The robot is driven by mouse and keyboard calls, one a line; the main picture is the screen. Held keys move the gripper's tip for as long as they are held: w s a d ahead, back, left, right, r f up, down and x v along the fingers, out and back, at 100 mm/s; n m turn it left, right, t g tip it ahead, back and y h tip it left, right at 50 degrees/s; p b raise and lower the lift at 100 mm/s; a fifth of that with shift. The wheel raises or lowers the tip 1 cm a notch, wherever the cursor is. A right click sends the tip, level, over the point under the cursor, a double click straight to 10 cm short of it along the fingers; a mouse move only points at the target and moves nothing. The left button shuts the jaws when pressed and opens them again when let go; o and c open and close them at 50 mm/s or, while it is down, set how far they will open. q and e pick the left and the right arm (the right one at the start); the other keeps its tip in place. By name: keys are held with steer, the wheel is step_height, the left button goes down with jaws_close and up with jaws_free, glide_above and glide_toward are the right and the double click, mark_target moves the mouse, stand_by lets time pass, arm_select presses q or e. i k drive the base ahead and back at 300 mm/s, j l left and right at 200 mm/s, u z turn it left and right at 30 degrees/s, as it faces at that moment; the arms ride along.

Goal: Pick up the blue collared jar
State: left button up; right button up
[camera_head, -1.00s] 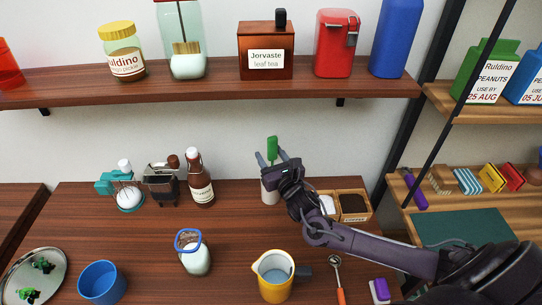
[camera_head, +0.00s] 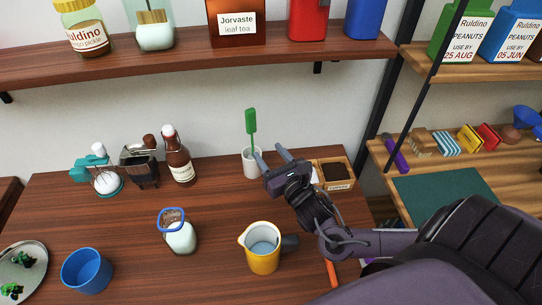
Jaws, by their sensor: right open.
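The blue collared jar (camera_head: 180,237) stands on the wooden counter left of centre. It is a pale glass jar with whitish contents and a blue ring at its top. My right gripper (camera_head: 268,158) is open and empty, its two fingers pointing up and back. It is to the right of the jar and farther back, well apart from it, near a white holder with a green-headed utensil. My left gripper is not in view.
A yellow jug (camera_head: 262,255) stands right of the jar, and a blue cup (camera_head: 86,270) to its left. A brown bottle (camera_head: 178,160) stands behind. A white holder (camera_head: 251,165) is beside my gripper. A shelf (camera_head: 190,55) runs above. Counter between jar and holder is clear.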

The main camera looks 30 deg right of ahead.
mark_target(178, 233)
steer(key=k+j, duration=0.15)
steer(key=k, duration=1.35)
